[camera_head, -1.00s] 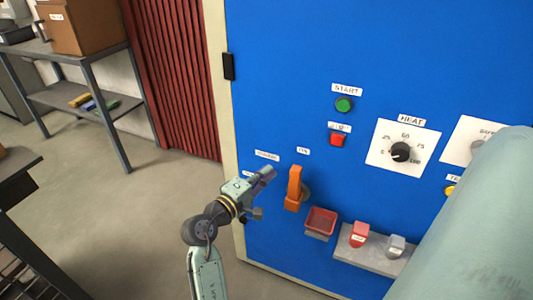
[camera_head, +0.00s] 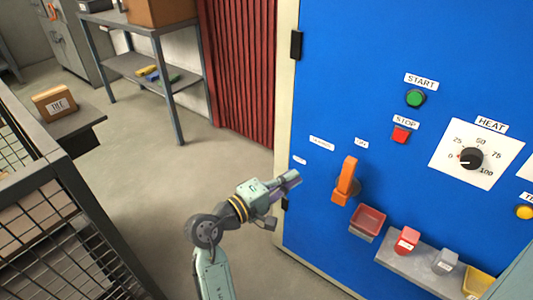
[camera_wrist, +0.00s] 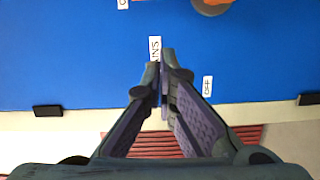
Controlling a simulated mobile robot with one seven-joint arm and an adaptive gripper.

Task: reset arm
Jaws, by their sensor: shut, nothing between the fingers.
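My gripper (camera_head: 290,180) is at the end of my raised arm, in front of the left edge of the blue panel (camera_head: 390,45). It is shut and empty, pointing right. In the wrist view my gripper (camera_wrist: 163,72) has its fingertips together, with the blue panel and its labels behind them. An orange lever handle (camera_head: 345,180) on the panel is to the right of the gripper, apart from it. Its lower part also shows at the top of the wrist view (camera_wrist: 211,5).
The panel carries a green START button (camera_head: 415,98), a red STOP button (camera_head: 401,134) and a HEAT dial (camera_head: 470,158). A red tray (camera_head: 368,218) and a grey shelf (camera_head: 408,263) jut out below. A wire cage (camera_head: 75,235) stands at left. Floor between is open.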

